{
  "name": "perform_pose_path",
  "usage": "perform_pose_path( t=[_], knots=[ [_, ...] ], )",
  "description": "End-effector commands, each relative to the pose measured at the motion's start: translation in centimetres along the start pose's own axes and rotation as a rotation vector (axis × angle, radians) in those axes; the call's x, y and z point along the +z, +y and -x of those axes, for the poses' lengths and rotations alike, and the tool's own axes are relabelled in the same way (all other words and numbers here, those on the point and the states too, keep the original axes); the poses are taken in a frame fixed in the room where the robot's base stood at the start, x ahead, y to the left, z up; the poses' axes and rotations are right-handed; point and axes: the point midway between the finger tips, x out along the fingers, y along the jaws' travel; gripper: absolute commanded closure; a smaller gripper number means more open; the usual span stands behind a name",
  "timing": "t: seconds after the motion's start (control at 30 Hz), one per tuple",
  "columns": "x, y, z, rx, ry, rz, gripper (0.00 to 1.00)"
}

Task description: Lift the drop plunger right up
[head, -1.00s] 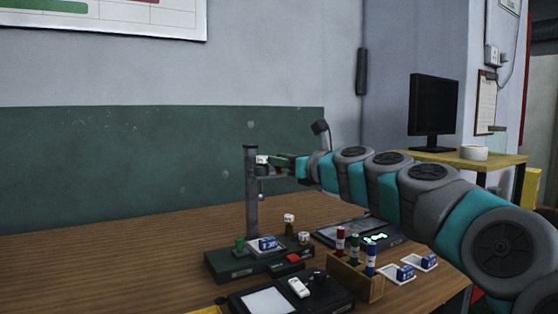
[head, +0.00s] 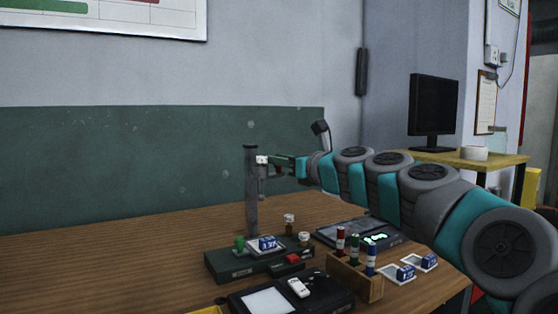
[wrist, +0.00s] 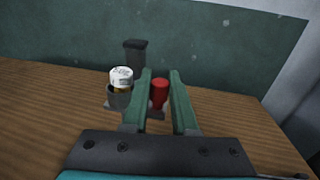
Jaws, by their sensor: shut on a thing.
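A dark upright column (head: 251,190) stands on a dark green base (head: 225,262) on the desk. A white-capped vial (wrist: 121,80) sits in a grey holder (wrist: 118,98) beside the column; the cap shows in the head view (head: 262,160). My gripper (wrist: 161,73) has a red knob (wrist: 159,92) between its two green fingers, likely the drop plunger's top. The gripper is shut on it, just right of the vial. In the head view my gripper (head: 280,161) is level with the upper column. The plunger's lower part is hidden.
On the base lie a small blue-labelled block (head: 268,243) and a green cup (head: 239,243). A wooden rack (head: 357,280) of coloured tubes, a dark panel (head: 320,292) and a tablet (head: 350,230) stand near it. The desk's left side is clear.

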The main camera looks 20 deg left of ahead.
Motion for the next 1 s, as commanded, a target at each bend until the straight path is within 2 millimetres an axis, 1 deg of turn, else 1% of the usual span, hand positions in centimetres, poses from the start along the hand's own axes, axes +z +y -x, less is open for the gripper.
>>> perform_pose_path(
  t=[0.67, 0.9, 1.0],
  knots=[
    [-0.05, 0.01, -0.01, 0.000, 0.001, 0.000, 1.00],
    [0.63, 0.03, -0.03, 0.001, 0.002, -0.003, 1.00],
    [0.55, 0.08, -0.05, 0.001, 0.003, -0.002, 1.00]
  ],
)
